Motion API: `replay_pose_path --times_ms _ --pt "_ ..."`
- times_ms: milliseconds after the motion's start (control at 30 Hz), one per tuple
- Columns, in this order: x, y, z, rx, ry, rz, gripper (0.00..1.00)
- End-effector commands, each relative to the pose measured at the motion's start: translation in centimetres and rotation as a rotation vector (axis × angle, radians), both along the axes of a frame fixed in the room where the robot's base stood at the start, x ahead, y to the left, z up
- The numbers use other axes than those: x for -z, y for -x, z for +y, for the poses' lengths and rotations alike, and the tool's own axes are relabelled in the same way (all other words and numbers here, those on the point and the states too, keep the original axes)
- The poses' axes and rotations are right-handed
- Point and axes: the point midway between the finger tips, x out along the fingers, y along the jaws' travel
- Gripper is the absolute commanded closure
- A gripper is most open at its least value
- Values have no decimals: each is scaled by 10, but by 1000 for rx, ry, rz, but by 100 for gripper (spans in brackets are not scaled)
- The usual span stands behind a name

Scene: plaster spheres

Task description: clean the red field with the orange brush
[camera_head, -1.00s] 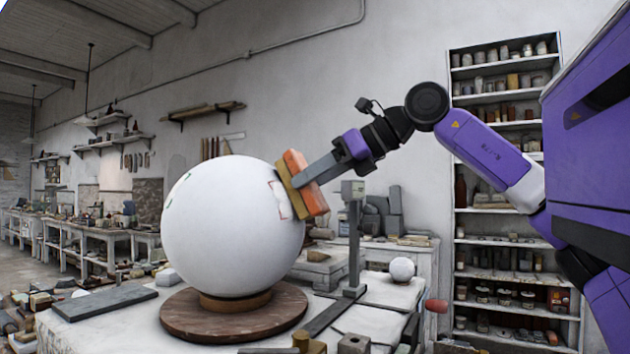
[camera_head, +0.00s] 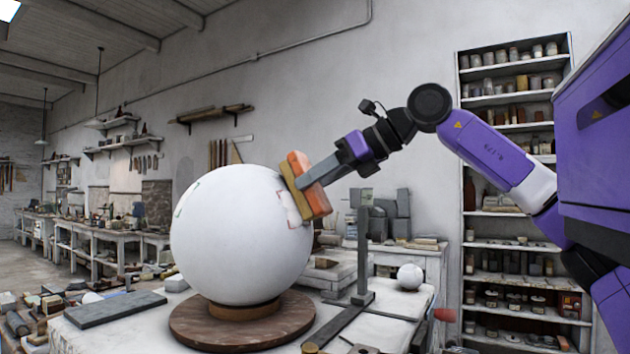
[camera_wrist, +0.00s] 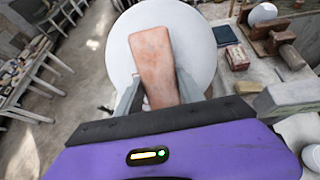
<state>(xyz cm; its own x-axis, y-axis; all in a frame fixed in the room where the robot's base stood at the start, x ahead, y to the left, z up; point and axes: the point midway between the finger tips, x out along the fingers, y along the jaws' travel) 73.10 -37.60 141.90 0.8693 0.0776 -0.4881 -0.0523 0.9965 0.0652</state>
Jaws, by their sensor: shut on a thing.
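The orange brush (camera_head: 308,188) is clamped in my gripper (camera_head: 322,172), its tan bristle side facing the sphere. In the wrist view the brush (camera_wrist: 153,65) lies between my two grey fingers with the sphere behind it. The large white plaster sphere (camera_head: 235,245) sits on a round brown wooden stand (camera_head: 205,332). The red field (camera_head: 287,208) is a faint patch with a broken red outline on the sphere's upper right side. The brush is at its upper right edge and hides part of it. I cannot tell whether the bristles touch the plaster.
A second outlined patch (camera_head: 184,200) with green marks is on the sphere's left side. A grey upright post (camera_head: 362,255) stands right of the sphere. A small white sphere (camera_head: 410,276) and a grey slab (camera_head: 113,309) lie on the white worktable. Shelves (camera_head: 510,240) stand behind my arm.

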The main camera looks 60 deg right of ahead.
Motion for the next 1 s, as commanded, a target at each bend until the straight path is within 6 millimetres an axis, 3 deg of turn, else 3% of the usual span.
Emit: replay_pose_path --times_ms 667,1000 --pt "32 18 1 0 0 -2 100" --pt "31 18 1 0 0 -1 100"
